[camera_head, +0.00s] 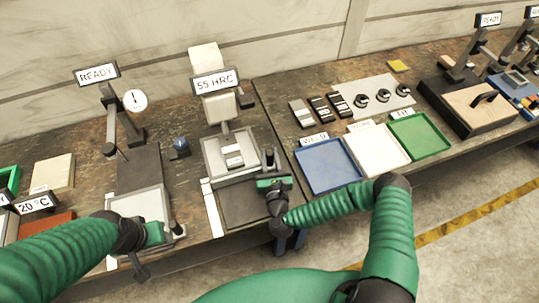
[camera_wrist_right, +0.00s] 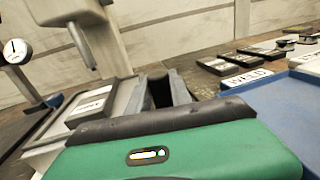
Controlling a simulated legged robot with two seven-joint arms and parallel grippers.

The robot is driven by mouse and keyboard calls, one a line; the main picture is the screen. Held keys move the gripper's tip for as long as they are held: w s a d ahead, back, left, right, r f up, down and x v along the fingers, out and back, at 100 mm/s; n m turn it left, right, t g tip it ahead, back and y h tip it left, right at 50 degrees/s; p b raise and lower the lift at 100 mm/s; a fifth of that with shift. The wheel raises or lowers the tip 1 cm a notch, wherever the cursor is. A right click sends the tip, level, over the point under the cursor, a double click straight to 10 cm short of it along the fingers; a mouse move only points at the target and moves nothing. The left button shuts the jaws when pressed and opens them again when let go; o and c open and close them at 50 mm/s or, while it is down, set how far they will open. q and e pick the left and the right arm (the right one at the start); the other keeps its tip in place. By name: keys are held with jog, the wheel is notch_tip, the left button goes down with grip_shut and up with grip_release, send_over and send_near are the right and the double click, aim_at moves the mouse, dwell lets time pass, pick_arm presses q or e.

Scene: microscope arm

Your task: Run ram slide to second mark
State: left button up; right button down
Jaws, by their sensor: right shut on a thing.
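A hardness tester (camera_head: 218,110) with a "55 HRC" sign stands left of the middle in the head view. A pale block (camera_head: 232,153) lies on its light bed, above a dark plate (camera_head: 245,203). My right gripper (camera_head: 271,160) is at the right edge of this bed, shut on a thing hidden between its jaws. In the right wrist view its dark fingers (camera_wrist_right: 168,92) stand beside the pale bed (camera_wrist_right: 95,110). I cannot make out any marks on a slide. My left gripper (camera_head: 172,234) is low at the "READY" station's pale plate (camera_head: 140,207); its jaws are unclear.
The "READY" station's dial gauge (camera_head: 135,100) and a small blue item (camera_head: 180,147) stand left of the tester. Blue (camera_head: 328,166), white (camera_head: 378,147) and green (camera_head: 414,137) trays lie to the right. Several small blocks lie behind them.

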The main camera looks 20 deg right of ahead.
jog(key=shift+f, duration=0.1)
dwell(0.8)
jog(key=shift+w+f, duration=0.1)
jog(key=shift+w, duration=0.15)
jog(key=w+b, duration=0.2)
jog(key=w, duration=0.1)
jog(key=shift+w, duration=0.45)
jog(key=shift+r, duration=0.2)
jog(key=c, duration=1.6)
grip_release()
jog(key=o, duration=0.4)
jog(key=shift+w+f, duration=0.1)
jog(key=shift+w, duration=0.1)
